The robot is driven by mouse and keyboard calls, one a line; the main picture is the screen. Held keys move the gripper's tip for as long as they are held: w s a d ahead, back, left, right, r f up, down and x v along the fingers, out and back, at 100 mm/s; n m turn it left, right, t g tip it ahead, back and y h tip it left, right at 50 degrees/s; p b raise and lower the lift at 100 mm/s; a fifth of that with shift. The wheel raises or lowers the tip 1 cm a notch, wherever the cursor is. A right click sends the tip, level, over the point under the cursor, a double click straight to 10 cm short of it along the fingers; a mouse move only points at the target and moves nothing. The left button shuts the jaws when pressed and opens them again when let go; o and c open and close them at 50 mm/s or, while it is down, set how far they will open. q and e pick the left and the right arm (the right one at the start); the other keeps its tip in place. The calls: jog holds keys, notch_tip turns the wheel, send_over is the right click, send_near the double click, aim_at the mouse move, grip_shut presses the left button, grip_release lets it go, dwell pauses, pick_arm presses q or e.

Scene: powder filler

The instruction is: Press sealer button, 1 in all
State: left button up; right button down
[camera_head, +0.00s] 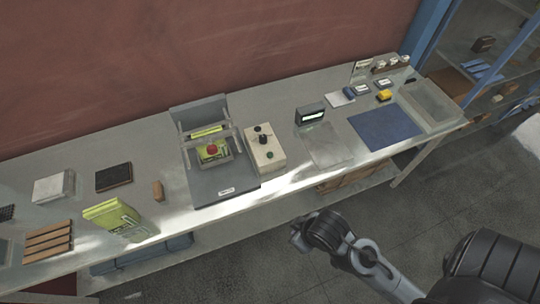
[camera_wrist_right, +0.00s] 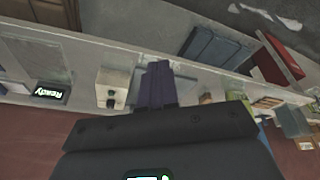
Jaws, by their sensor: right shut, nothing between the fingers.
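The sealer (camera_head: 226,180) is a grey machine on the bench with a raised frame. A red round button (camera_head: 212,149) sits on a yellow-green patch in its middle. My right gripper (camera_head: 298,238) is in front of the bench edge, apart from the sealer and the box. Its dark fingers (camera_wrist_right: 157,85) are together and empty in the wrist view. My left gripper is in neither view.
A yellow-green packet (camera_head: 112,219) stands left of the sealer near the front edge. A wooden rack (camera_head: 48,241) and a dark pad (camera_head: 113,176) lie further left. A small black display (camera_head: 310,114) and a blue mat (camera_head: 386,127) are on the right. The floor in front is open.

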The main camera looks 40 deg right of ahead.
jog(key=shift+w, duration=0.1)
jog(key=w+a+f+n+t+y, duration=0.2)
jog(key=w+a+f+n, duration=0.15)
jog(key=f, duration=0.35)
jog(key=w+a+f+n+t+y, duration=0.1)
jog(key=w+a+f+n+y, duration=0.1)
jog(key=w+a+f+n, duration=0.3)
jog(key=w+d+f+y, duration=0.2)
jog(key=w+d+f, duration=0.25)
jog(key=f, duration=0.25)
jog(key=w+d+r+n+h, duration=0.1)
jog(key=w+d, duration=0.4)
jog(key=d, duration=0.3)
jog(key=w+d+r+n+h, duration=0.1)
jog(key=w+d+n, duration=0.1)
jog(key=w+d, duration=0.5)
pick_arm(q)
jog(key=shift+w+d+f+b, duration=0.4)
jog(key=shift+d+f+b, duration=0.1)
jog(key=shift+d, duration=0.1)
pick_arm(e)
jog(key=w+d+r+t, duration=0.2)
jog(key=w+d+r, duration=0.6)
jog(key=r, duration=0.3)
jog(key=shift+d+r+h, duration=0.15)
jog(key=shift+d+h, duration=0.25)
jog(key=shift+d, duration=0.1)
